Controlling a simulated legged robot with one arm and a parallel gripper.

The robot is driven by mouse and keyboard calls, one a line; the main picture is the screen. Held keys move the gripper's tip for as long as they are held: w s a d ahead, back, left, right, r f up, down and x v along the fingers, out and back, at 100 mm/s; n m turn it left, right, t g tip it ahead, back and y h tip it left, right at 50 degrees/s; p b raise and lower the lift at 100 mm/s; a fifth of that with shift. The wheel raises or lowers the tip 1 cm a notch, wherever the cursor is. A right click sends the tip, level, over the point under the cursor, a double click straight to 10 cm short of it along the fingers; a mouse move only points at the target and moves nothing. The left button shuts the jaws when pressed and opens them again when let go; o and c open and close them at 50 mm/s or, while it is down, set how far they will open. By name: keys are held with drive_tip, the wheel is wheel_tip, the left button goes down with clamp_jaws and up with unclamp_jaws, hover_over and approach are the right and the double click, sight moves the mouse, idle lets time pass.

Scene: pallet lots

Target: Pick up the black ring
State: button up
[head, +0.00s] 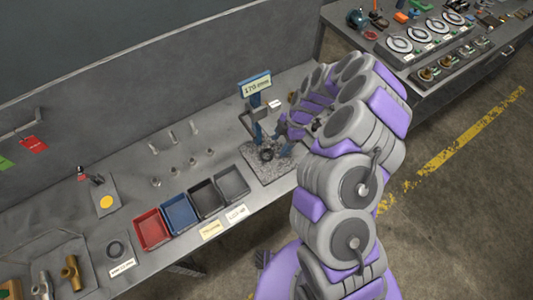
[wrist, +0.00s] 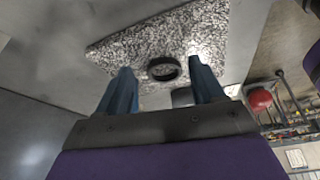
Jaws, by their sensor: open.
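A black ring (wrist: 164,77) lies flat on a speckled granite plate (wrist: 120,52) in the wrist view. My gripper (wrist: 160,66) is open, with one blue finger on each side of the ring in the picture and nothing held between them. Whether the fingers are level with the ring or above it, I cannot tell. In the head view the ring (head: 267,155) is small and dark on the granite plate (head: 264,175), under a stand with a display (head: 256,86). My arm comes in from the right and partly hides that plate.
Red (head: 152,229), blue (head: 180,213) and dark (head: 206,198) bins stand left of the plate. Several small metal parts stand behind them. A second bench (head: 420,64) at the back right holds several dials.

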sight(264, 156)
drive_tip(key=a, duration=0.1)
drive_tip(key=s+a, duration=0.1)
drive_tip(key=a, duration=0.1)
drive_tip(key=shift+s+a, duration=0.4)
drive_tip(key=x, duration=0.3)
drive_tip(key=shift+w, duration=0.1)
drive_tip(key=c, duration=0.9)
drive_tip(key=shift+r, duration=0.1)
